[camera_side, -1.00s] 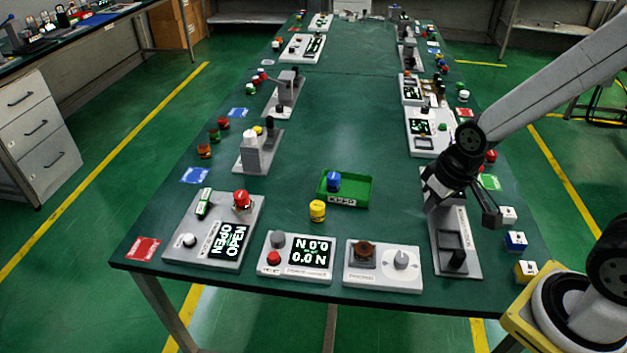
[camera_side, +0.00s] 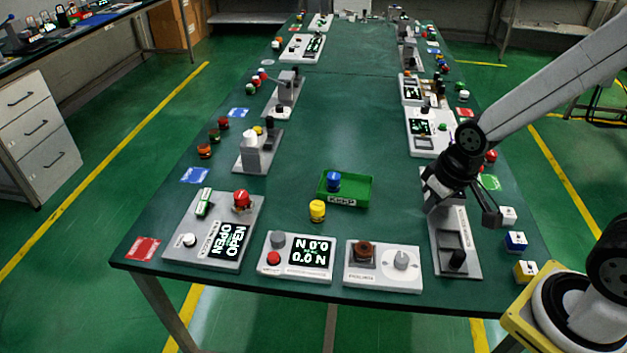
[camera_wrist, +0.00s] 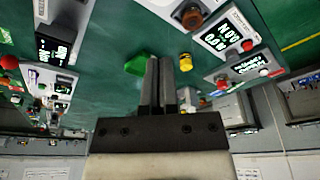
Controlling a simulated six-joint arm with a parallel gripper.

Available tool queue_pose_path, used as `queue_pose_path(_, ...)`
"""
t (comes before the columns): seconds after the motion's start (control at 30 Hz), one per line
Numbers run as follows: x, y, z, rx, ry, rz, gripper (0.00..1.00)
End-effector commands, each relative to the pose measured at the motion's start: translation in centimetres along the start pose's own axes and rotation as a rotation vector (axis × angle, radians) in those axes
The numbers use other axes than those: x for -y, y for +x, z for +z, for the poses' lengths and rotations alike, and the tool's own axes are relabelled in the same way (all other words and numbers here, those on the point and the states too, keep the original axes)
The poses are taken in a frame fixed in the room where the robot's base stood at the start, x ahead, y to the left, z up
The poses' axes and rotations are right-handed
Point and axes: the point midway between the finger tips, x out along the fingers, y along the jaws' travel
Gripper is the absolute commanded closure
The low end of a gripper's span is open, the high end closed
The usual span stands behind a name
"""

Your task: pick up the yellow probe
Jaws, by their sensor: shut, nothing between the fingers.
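The yellow probe (camera_side: 317,210) is a short yellow cylinder standing on the green table, just in front of the green tray marked KEEP. It also shows in the wrist view (camera_wrist: 186,61), to the right of my fingers. My gripper (camera_side: 492,216) hangs over the right side of the table, above a grey device, well apart from the probe. In the wrist view my two fingers (camera_wrist: 158,62) are together with nothing between them.
The green tray (camera_side: 357,190) holds a blue probe (camera_side: 333,181). Devices with screens and knobs line the front edge: an OPEN panel (camera_side: 215,228), a force readout (camera_side: 297,257) and a knob box (camera_side: 383,266). The table middle behind the tray is clear.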

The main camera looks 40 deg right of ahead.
Motion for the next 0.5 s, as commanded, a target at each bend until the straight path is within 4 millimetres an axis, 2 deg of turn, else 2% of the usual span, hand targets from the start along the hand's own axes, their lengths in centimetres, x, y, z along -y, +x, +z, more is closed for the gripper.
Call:
queue_pose_path(0.03, 0.00, 0.00, 0.00, 0.000, 0.000, 0.000, 1.00)
queue_pose_path(0.33, 0.00, 0.00, 0.00, 0.000, 0.000, 0.000, 0.05)
queue_pose_path(0.37, 0.00, 0.00, 0.00, 0.000, 0.000, 0.000, 0.01)
queue_pose_path(0.5, 0.00, 0.00, 0.00, 0.000, 0.000, 0.000, 0.01)
